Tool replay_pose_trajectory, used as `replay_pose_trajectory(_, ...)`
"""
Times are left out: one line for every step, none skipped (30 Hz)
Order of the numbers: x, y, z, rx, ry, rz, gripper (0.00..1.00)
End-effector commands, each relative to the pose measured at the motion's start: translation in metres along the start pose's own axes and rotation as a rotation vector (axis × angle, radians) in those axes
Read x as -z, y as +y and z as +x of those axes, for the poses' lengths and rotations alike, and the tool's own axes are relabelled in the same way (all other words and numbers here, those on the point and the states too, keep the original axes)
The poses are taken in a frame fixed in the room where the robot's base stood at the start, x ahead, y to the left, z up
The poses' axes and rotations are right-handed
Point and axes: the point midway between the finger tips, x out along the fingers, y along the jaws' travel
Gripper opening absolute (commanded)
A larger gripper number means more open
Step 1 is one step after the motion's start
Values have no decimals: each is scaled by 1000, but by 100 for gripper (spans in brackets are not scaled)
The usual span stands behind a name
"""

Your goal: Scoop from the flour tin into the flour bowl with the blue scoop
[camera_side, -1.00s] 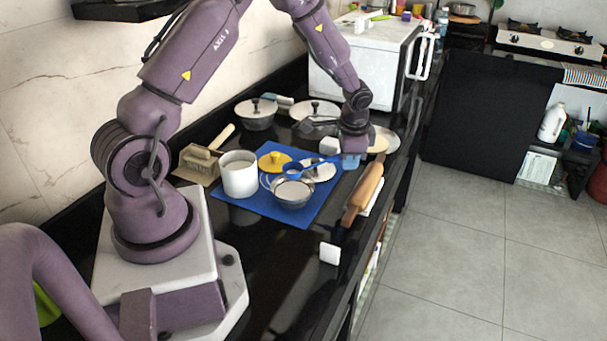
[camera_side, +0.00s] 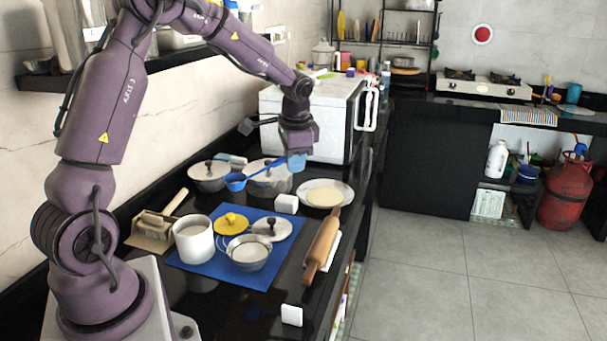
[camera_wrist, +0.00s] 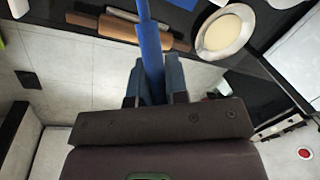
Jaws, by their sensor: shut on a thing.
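My gripper (camera_side: 297,153) is shut on the handle of the blue scoop (camera_side: 262,172) and holds it raised above the counter, beyond the blue mat. The scoop's head is at the left end, in front of the lidded pots in the picture; its contents cannot be made out. In the wrist view the blue handle (camera_wrist: 152,45) runs up from between the fingers (camera_wrist: 154,80); the head is out of frame. The white flour tin (camera_side: 193,243) stands open on the mat with pale flour inside. The metal flour bowl (camera_side: 248,260) sits right of it, with something pale inside.
On the blue mat (camera_side: 215,268) lie a yellow lid (camera_side: 232,222) and a black-knobbed lid (camera_side: 275,231). Lidded pots (camera_side: 209,178) and a white oven (camera_side: 310,115) stand behind.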

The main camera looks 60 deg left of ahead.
Motion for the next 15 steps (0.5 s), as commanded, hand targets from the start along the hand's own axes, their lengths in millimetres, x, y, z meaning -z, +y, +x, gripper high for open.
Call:
replay_pose_trajectory(-7,-10,2,1,-6,-36,0)
replay_pose_trajectory(-11,-15,3,1,-11,-60,0)
replay_pose_trajectory(-17,-22,4,1,-17,-93,0)
replay_pose_trajectory(-23,-29,5,1,-22,-121,0)
replay_pose_trajectory(-28,-35,6,1,-27,-149,0)
replay_pose_trajectory(-37,-45,8,2,-35,-193,0)
replay_pose_trajectory(-44,-52,10,2,-41,-228,0)
replay_pose_trajectory(-52,-60,11,2,-47,-263,0)
replay_pose_trajectory(-62,-70,13,3,-57,-314,0)
replay_pose_trajectory(-71,-77,14,3,-64,-352,0)
replay_pose_trajectory(-80,-84,16,3,-71,-389,0)
replay_pose_trajectory(-91,-93,17,3,-80,-435,0)
replay_pose_trajectory(-98,-98,18,4,-85,-468,0)
replay_pose_trajectory(-105,-103,19,4,-90,-497,0)
replay_pose_trajectory(-114,-110,20,5,-96,-534,0)
